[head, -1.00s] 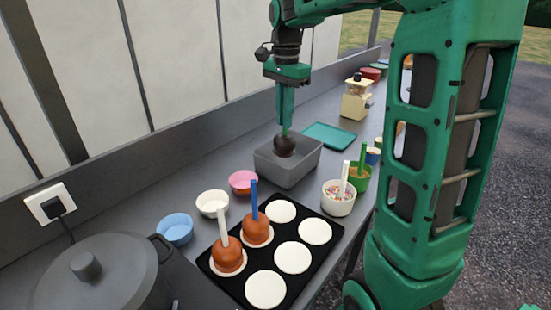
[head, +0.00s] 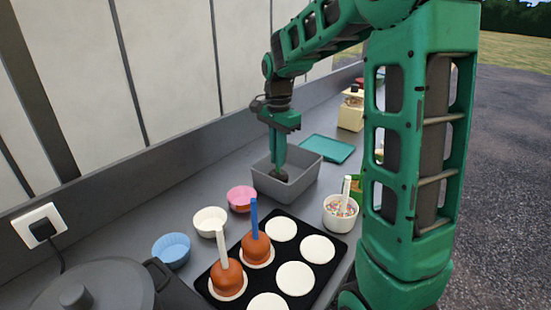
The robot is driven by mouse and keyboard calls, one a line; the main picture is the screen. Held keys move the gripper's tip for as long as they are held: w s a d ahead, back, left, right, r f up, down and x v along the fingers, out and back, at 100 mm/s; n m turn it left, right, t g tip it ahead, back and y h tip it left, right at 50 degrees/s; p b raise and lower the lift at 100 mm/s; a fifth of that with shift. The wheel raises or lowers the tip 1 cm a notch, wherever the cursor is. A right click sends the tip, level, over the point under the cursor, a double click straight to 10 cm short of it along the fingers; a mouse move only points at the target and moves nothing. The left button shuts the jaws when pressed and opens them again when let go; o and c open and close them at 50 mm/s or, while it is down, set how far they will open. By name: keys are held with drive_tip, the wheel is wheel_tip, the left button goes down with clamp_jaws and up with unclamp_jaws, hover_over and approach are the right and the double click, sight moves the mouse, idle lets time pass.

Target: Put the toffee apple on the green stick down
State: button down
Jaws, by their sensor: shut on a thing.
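My gripper (head: 278,165) points straight down into the grey bin (head: 293,192), its fingers shut on the green stick of the dark toffee apple (head: 280,176). Only a little of the apple shows between the fingers and the bin's near wall, and I cannot tell whether it touches the bottom. Two orange-brown toffee apples stand on the black tray (head: 243,303), one on a white stick (head: 227,273) and one on a blue stick (head: 256,247).
Several white discs lie on the tray. Blue (head: 171,250), white (head: 210,221) and pink (head: 242,198) bowls line the wall side. A sprinkle cup (head: 340,213) stands right of the bin. A teal mat (head: 327,148) lies bare behind it. A pot (head: 95,290) is at front left.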

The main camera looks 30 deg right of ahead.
drive_tip(key=shift+f, duration=0.3)
drive_tip(key=c, duration=1.8)
unclamp_jaws()
drive_tip(key=shift+f, duration=0.1)
wheel_tip(320, 180, up, 12)
drive_tip(key=shift+r, duration=0.15)
